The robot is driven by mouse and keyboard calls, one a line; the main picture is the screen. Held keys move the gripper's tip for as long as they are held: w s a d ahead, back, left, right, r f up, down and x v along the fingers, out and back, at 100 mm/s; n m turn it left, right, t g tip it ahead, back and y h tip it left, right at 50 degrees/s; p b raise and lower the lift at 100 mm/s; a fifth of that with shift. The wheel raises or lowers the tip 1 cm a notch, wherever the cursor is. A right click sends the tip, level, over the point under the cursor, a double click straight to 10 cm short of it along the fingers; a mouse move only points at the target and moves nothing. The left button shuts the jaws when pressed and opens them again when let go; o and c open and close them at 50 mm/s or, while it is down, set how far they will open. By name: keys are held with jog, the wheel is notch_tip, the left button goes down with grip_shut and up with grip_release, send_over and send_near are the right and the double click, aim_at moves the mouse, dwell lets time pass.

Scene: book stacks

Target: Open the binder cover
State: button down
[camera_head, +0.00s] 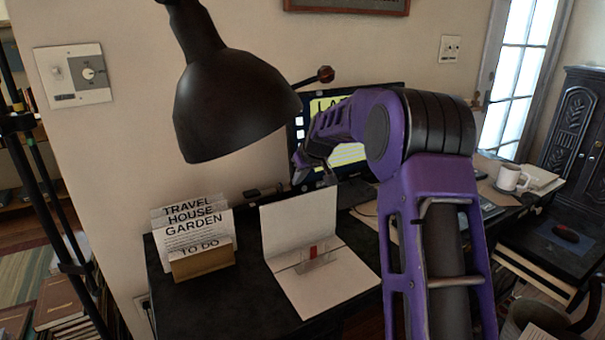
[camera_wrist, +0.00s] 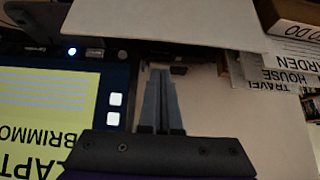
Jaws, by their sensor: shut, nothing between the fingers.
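The white binder stands open on the dark desk. Its cover (camera_head: 299,225) is raised roughly upright at the back. Its other half (camera_head: 330,292) lies flat in front, with a clear and red piece (camera_head: 317,257) near the fold. In the wrist view, the cover's pale panel (camera_wrist: 165,18) spans the top, beyond the fingertips. My gripper (camera_head: 302,170) is above and behind the raised cover, apart from it in the head view. In the wrist view, my gripper (camera_wrist: 160,75) has its fingers together with nothing between them.
A letter holder (camera_head: 200,262) with cards stands left of the binder. A black lamp (camera_head: 225,105) hangs over the desk. The monitor (camera_head: 345,155) is behind my gripper. A white mug (camera_head: 510,178) is at the right. Bare desk lies between holder and binder.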

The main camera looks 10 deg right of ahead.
jog(key=shift+s+d+f+b, duration=0.2)
jog(key=shift+s+f, duration=0.25)
jog(key=shift+f, duration=0.25)
jog(key=shift+s+d+f+b, duration=0.1)
jog(key=shift+s+f+b, duration=0.1)
jog(key=shift+s+f, duration=0.35)
